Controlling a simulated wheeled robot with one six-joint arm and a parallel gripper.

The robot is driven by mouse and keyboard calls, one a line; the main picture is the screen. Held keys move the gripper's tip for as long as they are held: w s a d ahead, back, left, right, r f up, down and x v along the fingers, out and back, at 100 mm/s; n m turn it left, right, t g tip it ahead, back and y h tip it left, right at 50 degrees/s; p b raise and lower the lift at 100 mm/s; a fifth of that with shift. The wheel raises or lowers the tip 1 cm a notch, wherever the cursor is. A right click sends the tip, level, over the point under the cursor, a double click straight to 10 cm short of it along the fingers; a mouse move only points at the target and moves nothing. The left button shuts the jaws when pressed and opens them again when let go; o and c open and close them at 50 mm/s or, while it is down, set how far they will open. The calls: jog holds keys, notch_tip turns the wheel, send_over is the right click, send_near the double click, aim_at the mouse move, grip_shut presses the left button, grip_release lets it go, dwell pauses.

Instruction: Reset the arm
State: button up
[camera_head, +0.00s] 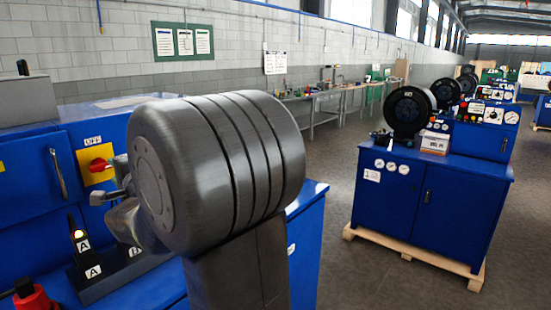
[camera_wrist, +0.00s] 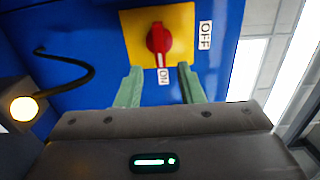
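A red rotary switch (camera_head: 100,165) sits on a yellow plate on the front of a blue cabinet. In the wrist view the red switch (camera_wrist: 159,40) points at the ON label (camera_wrist: 164,76), and the OFF label (camera_wrist: 205,35) is to one side. My gripper (camera_wrist: 159,68) is open and empty, with its two greenish fingers pointing at the yellow plate. The fingertips are just short of the switch, one on either side of its lower end; whether they touch the plate is unclear. In the head view my large dark arm link hides part of the gripper.
A lit amber lamp (camera_head: 78,235) stands below the switch, with a red knob (camera_head: 35,300) at lower left. Another blue machine (camera_head: 430,205) on a pallet stands to the right; the grey floor between is clear.

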jog(key=shift+p+x, duration=0.5)
jog(key=shift+x, duration=2)
jog(key=shift+s, duration=0.1)
jog(key=b, duration=0.3)
send_near(108, 165)
jog(key=p+x, duration=0.3)
jog(key=x, duration=0.6)
jog(key=shift+w+a+f, duration=0.2)
jog(key=shift+w+a, duration=0.05)
jog(key=shift+n, duration=0.6)
jog(key=shift+s+d+r+n, duration=0.15)
jog(key=shift+r+n, duration=0.05)
jog(key=shift+n, duration=0.6)
jog(key=shift+n+b, duration=0.3)
jog(key=shift+n, duration=0.5)
jog(key=shift+r+n, duration=0.15)
jog(key=shift+n, duration=0.95)
